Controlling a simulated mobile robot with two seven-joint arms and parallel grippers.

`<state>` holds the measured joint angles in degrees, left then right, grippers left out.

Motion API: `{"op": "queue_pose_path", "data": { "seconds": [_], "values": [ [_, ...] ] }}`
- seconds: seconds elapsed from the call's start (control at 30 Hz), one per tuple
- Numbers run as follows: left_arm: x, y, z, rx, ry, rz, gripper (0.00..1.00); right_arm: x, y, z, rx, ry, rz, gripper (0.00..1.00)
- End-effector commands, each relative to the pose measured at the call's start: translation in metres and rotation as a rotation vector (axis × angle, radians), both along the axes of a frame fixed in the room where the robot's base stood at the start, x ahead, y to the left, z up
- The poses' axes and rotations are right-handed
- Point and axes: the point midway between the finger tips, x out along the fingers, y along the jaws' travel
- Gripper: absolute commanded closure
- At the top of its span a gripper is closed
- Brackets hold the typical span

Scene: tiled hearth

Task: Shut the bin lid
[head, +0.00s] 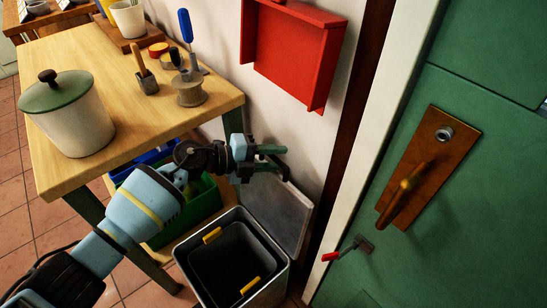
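The bin (283,277) is a grey box on the floor at the lower middle, with a dark inner bucket (222,262) that has yellow grips. Its grey lid (280,212) stands open, tilted up at the back beside the wall. My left gripper (281,159) is at the lid's upper edge, with its dark fingers apart and nothing seen between them. I cannot tell whether a finger touches the lid. My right gripper is not in view.
A wooden table (125,147) with a lidded pot (72,115) stands at left. A green crate (193,210) is beside the bin. A red wall tray (292,50) hangs above. A green door (470,190) with a brass handle is at right.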

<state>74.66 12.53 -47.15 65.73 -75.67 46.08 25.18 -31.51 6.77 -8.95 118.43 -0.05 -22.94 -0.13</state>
Motion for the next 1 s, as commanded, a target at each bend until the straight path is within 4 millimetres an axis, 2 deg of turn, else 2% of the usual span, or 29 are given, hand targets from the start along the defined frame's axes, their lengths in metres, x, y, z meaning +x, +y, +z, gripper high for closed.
{"op": "queue_pose_path", "data": {
  "seconds": [0.27, 0.53, 0.87, 1.0],
  "values": [
    [0.0004, -0.0018, -0.0003, 0.0, 0.0, 0.0, 0.66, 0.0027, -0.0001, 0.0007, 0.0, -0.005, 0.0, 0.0],
    [0.0004, -0.0016, -0.0003, 0.0, 0.0, 0.0, 1.0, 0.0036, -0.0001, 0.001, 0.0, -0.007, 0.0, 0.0],
    [-0.0002, -0.0007, -0.0003, -0.003, -0.002, 0.0, 1.0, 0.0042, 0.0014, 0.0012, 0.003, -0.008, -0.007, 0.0],
    [-0.0045, 0.0055, -0.0007, -0.02, -0.011, 0.001, 1.0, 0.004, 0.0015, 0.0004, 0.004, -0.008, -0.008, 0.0]
  ]
}}
